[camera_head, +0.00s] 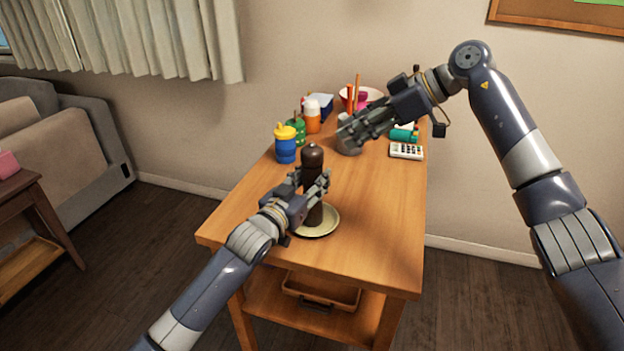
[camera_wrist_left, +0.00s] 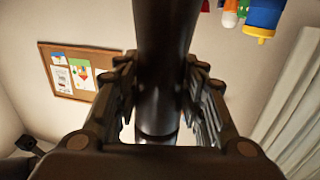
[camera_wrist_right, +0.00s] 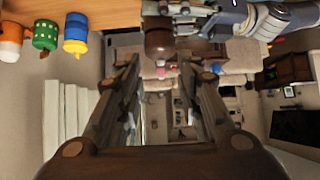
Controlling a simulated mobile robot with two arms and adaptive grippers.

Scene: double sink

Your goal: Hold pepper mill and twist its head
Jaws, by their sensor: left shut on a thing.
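The dark brown pepper mill (camera_head: 313,158) is upright over a pale round plate (camera_head: 329,226) at the near part of the wooden table. My left gripper (camera_head: 314,184) is shut around the mill's body, below its rounded head. In the left wrist view the mill's dark shaft (camera_wrist_left: 166,60) runs between the two fingers. I cannot tell whether its base touches the plate. My right gripper (camera_head: 348,135) is open and empty over the table, behind and to the right of the mill. In the right wrist view the mill (camera_wrist_right: 158,38) shows beyond the open fingers, near the top.
A blue and yellow cup (camera_head: 286,147), a green container (camera_head: 297,127) and an orange bottle (camera_head: 312,118) stand at the table's back left. A calculator (camera_head: 406,151) lies near the right edge. A bowl (camera_head: 372,95) is at the back. The table's front right is clear.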

